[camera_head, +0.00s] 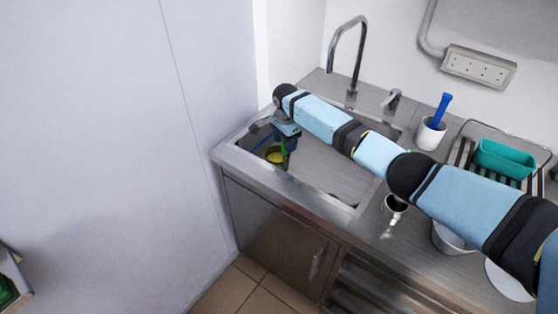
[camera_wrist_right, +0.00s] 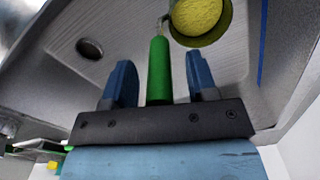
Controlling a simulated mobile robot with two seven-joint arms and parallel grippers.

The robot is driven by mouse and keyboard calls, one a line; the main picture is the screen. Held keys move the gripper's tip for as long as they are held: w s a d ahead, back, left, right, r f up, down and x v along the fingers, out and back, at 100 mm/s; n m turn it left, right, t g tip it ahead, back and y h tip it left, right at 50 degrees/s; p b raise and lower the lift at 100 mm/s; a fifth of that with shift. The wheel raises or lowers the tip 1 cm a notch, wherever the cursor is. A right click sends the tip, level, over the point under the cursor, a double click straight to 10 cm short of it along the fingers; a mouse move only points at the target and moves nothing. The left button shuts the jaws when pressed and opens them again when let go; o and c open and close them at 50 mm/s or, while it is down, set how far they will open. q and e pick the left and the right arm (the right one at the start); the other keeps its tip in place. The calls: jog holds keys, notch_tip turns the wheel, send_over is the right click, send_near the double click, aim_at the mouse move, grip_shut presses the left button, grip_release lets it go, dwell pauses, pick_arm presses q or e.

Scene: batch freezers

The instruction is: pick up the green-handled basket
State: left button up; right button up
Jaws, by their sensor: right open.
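The green-handled basket lies in the sink; its round bowl (camera_head: 275,155) holds something yellow. In the right wrist view its green handle (camera_wrist_right: 158,75) points toward me, and the bowl (camera_wrist_right: 198,20) is at the top, partly cut off by the frame. My right gripper (camera_head: 284,143) reaches down into the sink. Its two blue fingers (camera_wrist_right: 158,62) are apart, one on each side of the green handle, with visible gaps between fingers and handle. The left gripper is in neither view.
The steel sink (camera_head: 335,196) has a rim around the basket and a tall faucet (camera_head: 347,45) behind. A white cup with a blue-handled tool (camera_head: 431,132), a teal container (camera_head: 504,158) on a rack and a metal cup (camera_head: 394,206) stand right. A pale wall panel (camera_head: 90,140) borders the left.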

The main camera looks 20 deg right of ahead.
grip_shut()
jog(key=shift+r, duration=0.1)
